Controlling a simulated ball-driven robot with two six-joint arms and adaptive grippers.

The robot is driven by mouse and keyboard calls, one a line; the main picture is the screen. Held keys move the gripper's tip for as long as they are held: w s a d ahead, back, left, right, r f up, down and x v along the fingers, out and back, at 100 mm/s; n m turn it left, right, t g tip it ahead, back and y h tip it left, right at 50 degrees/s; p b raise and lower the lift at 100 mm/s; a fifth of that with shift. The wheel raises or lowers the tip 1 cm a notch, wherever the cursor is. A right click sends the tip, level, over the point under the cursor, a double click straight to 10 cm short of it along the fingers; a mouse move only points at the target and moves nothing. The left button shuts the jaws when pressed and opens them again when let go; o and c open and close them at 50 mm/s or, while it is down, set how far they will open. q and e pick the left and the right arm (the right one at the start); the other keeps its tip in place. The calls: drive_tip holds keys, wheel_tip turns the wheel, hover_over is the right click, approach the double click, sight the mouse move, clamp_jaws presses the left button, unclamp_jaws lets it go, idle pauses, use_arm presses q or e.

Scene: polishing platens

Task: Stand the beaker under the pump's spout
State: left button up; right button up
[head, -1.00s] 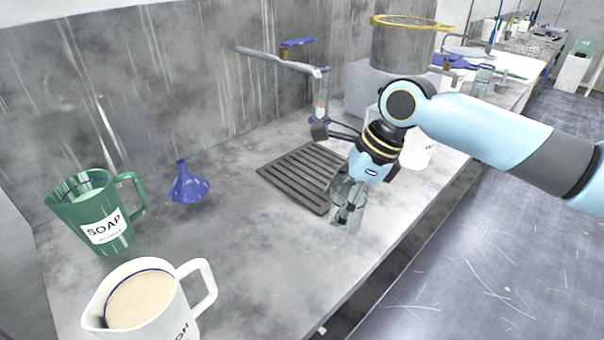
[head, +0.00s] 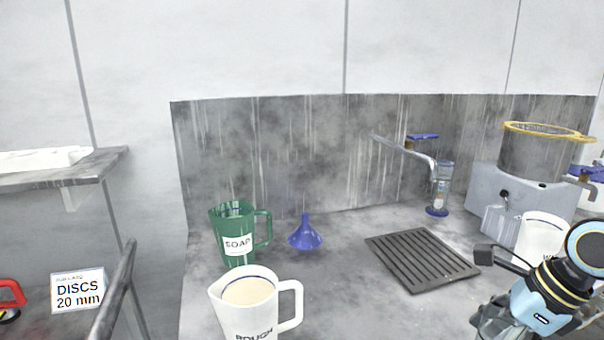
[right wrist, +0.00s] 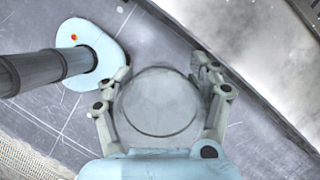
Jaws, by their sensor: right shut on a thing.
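My right gripper (right wrist: 163,92) is shut on a clear round beaker (right wrist: 158,103), seen from above in the right wrist view. In the head view this gripper (head: 492,325) is at the bottom right, in front of the slatted grate, and the beaker is mostly cut off. I cannot tell which fitting is the pump. My left gripper is out of view.
A slatted grate (head: 420,258) lies on the bench. A green soap jug (head: 238,243), a blue funnel (head: 305,234) and a white jug (head: 250,312) stand left. A grey unit (head: 535,190) and a white container (head: 540,238) stand right. The wrist view shows the bench edge.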

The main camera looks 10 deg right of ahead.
drive_tip(key=shift+s+f+b, duration=0.1)
drive_tip(key=shift+f+b, duration=0.25)
drive_tip(key=shift+f, duration=0.2)
drive_tip(key=f+b, duration=0.1)
drive_tip(key=w+f+b, duration=0.1)
drive_tip(key=f, duration=0.1)
drive_tip(key=shift+b, duration=0.3)
wheel_tip(320, 180, down, 14)
drive_tip(key=b, duration=1.3)
drive_tip(key=shift+s+f+b, duration=0.15)
drive_tip(key=shift+s+b, duration=0.2)
drive_tip(key=shift+s, duration=0.1)
